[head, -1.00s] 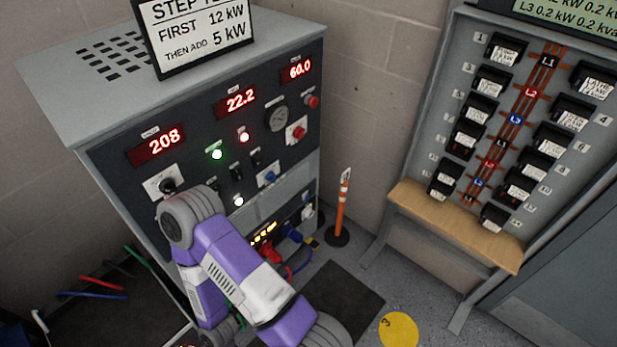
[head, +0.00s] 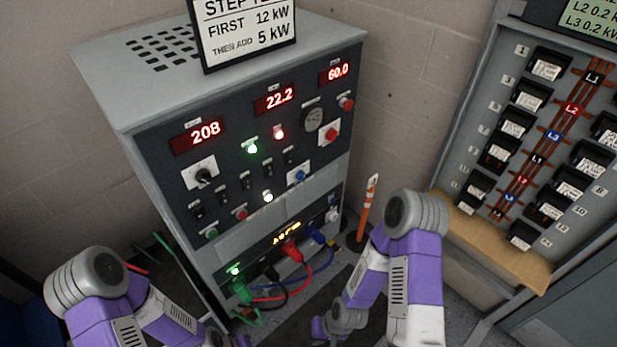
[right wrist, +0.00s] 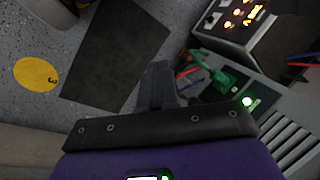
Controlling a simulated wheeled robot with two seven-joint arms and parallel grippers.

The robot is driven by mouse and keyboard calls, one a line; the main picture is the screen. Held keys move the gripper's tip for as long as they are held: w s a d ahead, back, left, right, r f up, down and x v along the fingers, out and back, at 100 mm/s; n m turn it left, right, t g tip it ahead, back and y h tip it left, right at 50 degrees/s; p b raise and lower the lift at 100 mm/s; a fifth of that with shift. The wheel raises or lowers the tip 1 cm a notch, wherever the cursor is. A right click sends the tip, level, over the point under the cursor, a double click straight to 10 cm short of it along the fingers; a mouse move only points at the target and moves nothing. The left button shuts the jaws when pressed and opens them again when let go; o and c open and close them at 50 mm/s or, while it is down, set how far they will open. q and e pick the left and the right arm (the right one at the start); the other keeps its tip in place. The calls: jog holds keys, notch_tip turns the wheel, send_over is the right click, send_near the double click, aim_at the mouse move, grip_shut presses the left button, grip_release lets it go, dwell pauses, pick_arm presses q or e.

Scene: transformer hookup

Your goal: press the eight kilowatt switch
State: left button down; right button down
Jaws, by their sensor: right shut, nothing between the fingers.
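The grey cabinet (head: 115,95) stands at centre left in the head view. Its dark front panel carries several small black switches (head: 246,181) in a slanting row, with lit lamps around them. Their labels are too small to read, so I cannot tell which is the eight kilowatt one. My right gripper (right wrist: 163,82) shows its dark fingers closed together and empty in the right wrist view, above the floor near the cabinet's lower front. In the head view, my right arm is low, right of the cabinet, clear of the switches. My left arm is at lower left; its gripper is out of sight.
Red, blue and green cables plug into the cabinet's lower panel; the green plug (right wrist: 228,80) is near my right fingers. An orange-white post (head: 366,208) stands right of the cabinet. A breaker board (head: 490,75) is farther right. A dark mat (right wrist: 115,50) lies on the floor.

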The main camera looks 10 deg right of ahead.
jog(key=w+d+r+m+t+y+b, duration=0.1)
jog(key=w+r+m+t, duration=0.25)
jog(key=w+r, duration=0.5)
jog(key=w+d+r+m+t+y, duration=0.1)
jog(key=w+r+m+t, duration=0.3)
jog(key=w, duration=0.7)
jog(key=w+d+r+m+t, duration=0.1)
jog(key=w+r+t, duration=0.2)
jog(key=r, duration=0.5)
jog(key=w+d+r+m+t+y, duration=0.1)
jog(key=w+r+t, duration=0.2)
jog(key=r, duration=0.6)
jog(key=shift+d+y+b, duration=0.15)
jog(key=shift+y+b, duration=0.15)
jog(key=shift+b, duration=0.1)
jog(key=shift+w+t, duration=0.1)
jog(key=shift+t, duration=0.15)
